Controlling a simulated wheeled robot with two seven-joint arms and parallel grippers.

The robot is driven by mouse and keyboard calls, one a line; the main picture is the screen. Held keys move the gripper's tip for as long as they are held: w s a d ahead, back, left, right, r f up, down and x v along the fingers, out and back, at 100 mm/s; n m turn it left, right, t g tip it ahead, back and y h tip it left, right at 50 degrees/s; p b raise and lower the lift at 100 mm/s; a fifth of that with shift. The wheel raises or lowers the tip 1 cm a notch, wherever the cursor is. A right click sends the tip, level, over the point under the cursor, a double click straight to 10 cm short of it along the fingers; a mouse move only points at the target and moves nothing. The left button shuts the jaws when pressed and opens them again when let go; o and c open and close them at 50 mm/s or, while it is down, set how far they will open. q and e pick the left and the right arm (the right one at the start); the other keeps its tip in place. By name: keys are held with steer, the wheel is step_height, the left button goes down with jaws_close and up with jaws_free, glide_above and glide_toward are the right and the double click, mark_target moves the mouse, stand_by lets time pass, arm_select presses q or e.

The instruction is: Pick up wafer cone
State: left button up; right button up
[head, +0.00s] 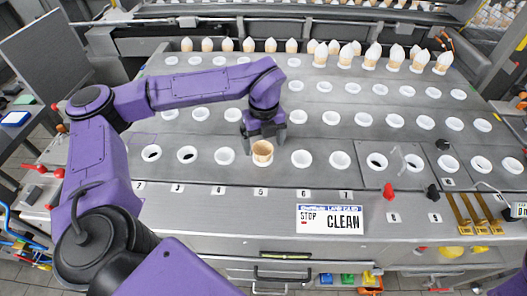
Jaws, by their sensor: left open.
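A tan wafer cone (262,153) stands upright in a holder of the front row, behind the label 5. My left gripper (264,142) points down just above and behind the cone, with one dark finger on each side of it. Its jaws are open. I cannot tell whether a finger touches the cone. The lower part of the cone is hidden in the holder. My right gripper is not in view.
The grey counter has rows of white-rimmed holes, mostly empty. Several cones with white tops (345,54) stand along the back. A CLEAN sign (330,219) lies at the front. Red (389,191) and black knobs stand at the right.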

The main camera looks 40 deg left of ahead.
arm_select(q)
steer(key=shift+w+f, duration=0.1)
steer(key=shift+f, duration=0.8)
steer(key=shift+s+a+r, duration=0.1)
steer(key=shift+s, duration=0.25)
steer(key=shift+w, duration=0.1)
steer(key=c, duration=0.7)
steer(key=shift+c, duration=0.2)
